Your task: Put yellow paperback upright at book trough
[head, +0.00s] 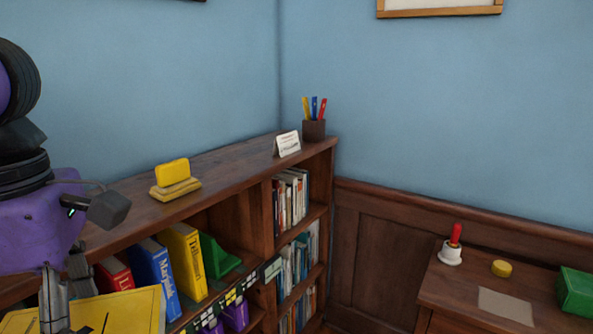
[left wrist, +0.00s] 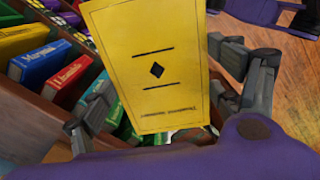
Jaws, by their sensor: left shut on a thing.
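The yellow paperback (head: 122,311) is at the lower left of the head view, in front of the bookcase. A shelf row holds a red book (head: 113,275), a blue book (head: 155,277) and a yellow book (head: 184,260). I cannot tell which part is the book trough.
A green bookend (head: 217,257) stands right of the yellow shelf book. On the bookcase top (head: 230,165) are a yellow block on a stand (head: 174,180), a small card (head: 287,144) and a pen cup (head: 314,130). A wooden cabinet (head: 455,290) stands at right.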

